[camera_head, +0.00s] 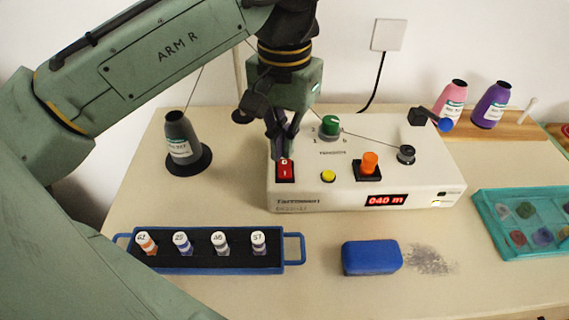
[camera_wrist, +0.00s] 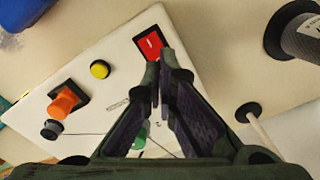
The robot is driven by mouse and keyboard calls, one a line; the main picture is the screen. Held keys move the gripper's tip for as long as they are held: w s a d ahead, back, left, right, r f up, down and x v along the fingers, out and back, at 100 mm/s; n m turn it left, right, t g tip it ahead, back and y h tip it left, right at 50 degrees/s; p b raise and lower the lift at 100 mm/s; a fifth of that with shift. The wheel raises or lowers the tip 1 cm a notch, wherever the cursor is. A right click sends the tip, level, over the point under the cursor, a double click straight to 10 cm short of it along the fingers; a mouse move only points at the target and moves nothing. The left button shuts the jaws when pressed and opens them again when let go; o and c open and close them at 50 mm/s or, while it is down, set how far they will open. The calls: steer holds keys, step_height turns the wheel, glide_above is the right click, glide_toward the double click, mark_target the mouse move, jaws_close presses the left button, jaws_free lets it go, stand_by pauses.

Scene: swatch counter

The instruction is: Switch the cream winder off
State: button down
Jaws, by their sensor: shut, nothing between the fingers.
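The cream winder (camera_head: 330,196) stands on the counter, its front display lit red with "040 m". Its red rocker switch (camera_head: 285,171) is at the left of the top panel, marked with a white I and O. In the wrist view the switch (camera_wrist: 150,43) lies just beyond my fingertips. My gripper (camera_head: 281,155) is shut and empty, pointing down at the far edge of the switch. I cannot tell whether the fingertips touch it. The green knob (camera_head: 330,122), yellow button (camera_head: 328,176) and orange knob (camera_head: 370,162) are on the same panel.
A grey thread cone (camera_head: 180,140) stands left of the winder, its thread running across. In front lie a blue rack of vials (camera_head: 292,248) and a blue block (camera_head: 371,258). A teal tray (camera_head: 490,220) is at the right. Pink (camera_head: 453,100) and purple (camera_head: 490,104) cones stand behind.

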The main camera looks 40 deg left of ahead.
mark_target(284, 163)
steer(key=shift+f+b, duration=0.65)
steer(key=shift+f, duration=0.5)
stand_by(0.9)
steer(key=shift+r, duration=0.1)
step_height(284, 163, up, 7)
steer(key=p, duration=0.7)
steer(key=shift+s, duration=0.1)
stand_by(0.6)
